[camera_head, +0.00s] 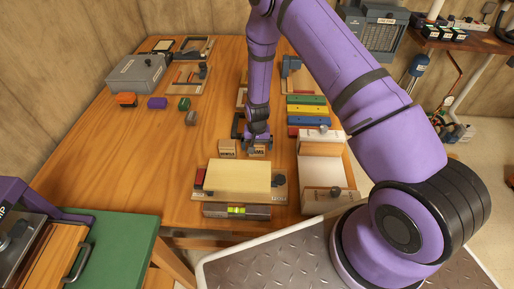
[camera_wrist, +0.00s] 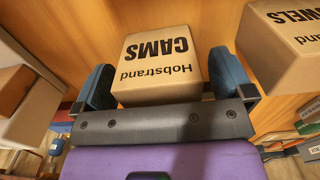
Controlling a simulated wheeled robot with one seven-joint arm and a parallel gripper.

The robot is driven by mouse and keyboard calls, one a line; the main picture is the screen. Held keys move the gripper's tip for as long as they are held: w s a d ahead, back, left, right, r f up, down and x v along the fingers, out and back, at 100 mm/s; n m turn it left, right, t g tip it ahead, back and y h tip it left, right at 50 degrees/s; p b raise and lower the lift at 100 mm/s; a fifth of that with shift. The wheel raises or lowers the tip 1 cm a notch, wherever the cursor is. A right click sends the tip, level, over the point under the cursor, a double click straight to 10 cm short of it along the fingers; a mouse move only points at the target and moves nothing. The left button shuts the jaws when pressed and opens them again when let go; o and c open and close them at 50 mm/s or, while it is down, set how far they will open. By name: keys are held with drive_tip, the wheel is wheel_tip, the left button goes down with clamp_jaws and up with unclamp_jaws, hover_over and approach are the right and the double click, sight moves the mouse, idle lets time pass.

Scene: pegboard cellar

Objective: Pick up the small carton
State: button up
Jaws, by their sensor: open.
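A small tan carton (camera_wrist: 160,62) printed "Hobstrand CAMS" stands between the two blue-padded fingers of my gripper (camera_wrist: 164,82) in the wrist view. The fingers are open, one on each side of it; I cannot tell whether either touches it. In the head view my gripper (camera_head: 257,140) is low over the table, and this carton (camera_head: 258,151) shows just beneath it, partly covered. A second tan carton (camera_head: 227,149) stands to its left, a short gap away. In the wrist view that carton (camera_wrist: 285,50) is at the upper right, its label ending in "WELS".
A board with a pale panel (camera_head: 238,177) lies in front of the cartons, with a spirit level (camera_head: 237,211) before it. A white-topped jig (camera_head: 322,173) and coloured bars (camera_head: 307,109) are at the right. Bare wood lies to the left.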

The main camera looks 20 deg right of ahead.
drive_tip(key=c, duration=1.1)
drive_tip(key=shift+o, duration=0.2)
drive_tip(key=shift+r, duration=0.1)
